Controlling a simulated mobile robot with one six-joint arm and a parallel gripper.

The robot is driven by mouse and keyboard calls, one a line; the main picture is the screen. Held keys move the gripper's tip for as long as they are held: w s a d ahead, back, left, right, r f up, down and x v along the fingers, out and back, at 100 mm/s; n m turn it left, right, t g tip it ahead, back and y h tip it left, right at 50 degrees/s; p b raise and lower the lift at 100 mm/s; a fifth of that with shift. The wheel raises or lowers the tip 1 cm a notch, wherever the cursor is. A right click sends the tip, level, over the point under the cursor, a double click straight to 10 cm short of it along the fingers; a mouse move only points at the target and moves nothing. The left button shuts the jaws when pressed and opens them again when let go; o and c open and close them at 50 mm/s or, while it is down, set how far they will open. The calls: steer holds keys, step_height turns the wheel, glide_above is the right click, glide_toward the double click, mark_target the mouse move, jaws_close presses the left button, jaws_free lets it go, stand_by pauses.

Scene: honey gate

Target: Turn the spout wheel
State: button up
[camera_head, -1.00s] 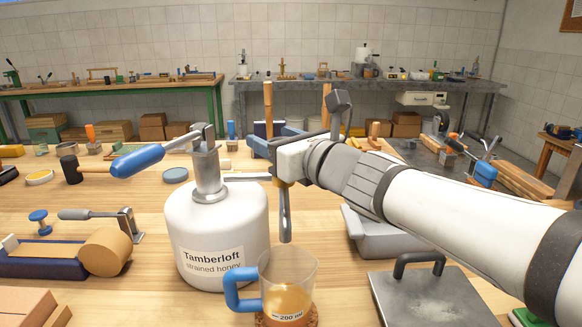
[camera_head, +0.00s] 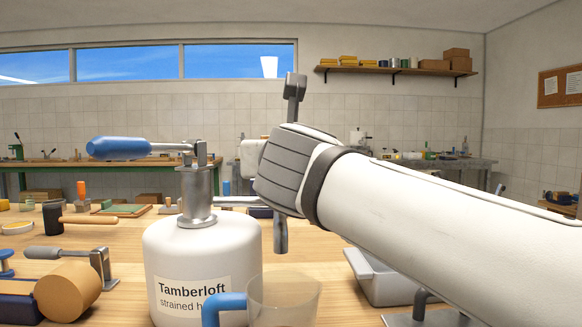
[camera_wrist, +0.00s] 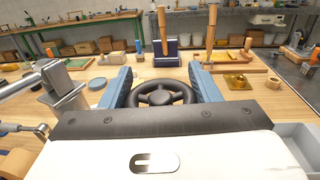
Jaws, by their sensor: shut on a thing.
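The black spoked spout wheel (camera_wrist: 160,97) sits between the two blue fingers of my gripper (camera_wrist: 160,82) in the wrist view. The gripper is shut on the wheel, with one finger at each side of its rim. In the head view my forearm and wrist hide the wheel and fingers. The white honey drum (camera_head: 200,255), labelled Tamberloft, stands left of my wrist. A grey metal spout (camera_head: 281,235) hangs down below my wrist. A clear mug (camera_head: 285,300) with a blue handle stands below it, cut off by the frame edge, so its contents barely show.
A blue-handled lever (camera_head: 120,148) tops the drum. A grey tray (camera_head: 385,278) stands on the right under my arm. A hammer (camera_head: 90,219) and a clamp with a wooden roller (camera_head: 67,290) lie on the left. In the wrist view, upright wooden handles stand beyond the wheel.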

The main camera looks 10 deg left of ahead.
steer(key=shift+d+f+m+t+h, duration=0.15)
steer(key=shift+m+t+h, duration=0.15)
steer(key=shift+m+h, duration=0.45)
steer(key=o, duration=1)
steer(key=shift+s, duration=0.1)
steer(key=v, duration=0.3)
steer(key=p+v, duration=0.1)
steer(key=v, duration=0.2)
steer(key=shift+s+r, duration=0.2)
steer(key=shift+r, duration=0.05)
steer(key=shift+s+d+f+p, duration=0.1)
steer(key=shift+s+p, duration=0.25)
steer(key=shift+s, duration=0.3)
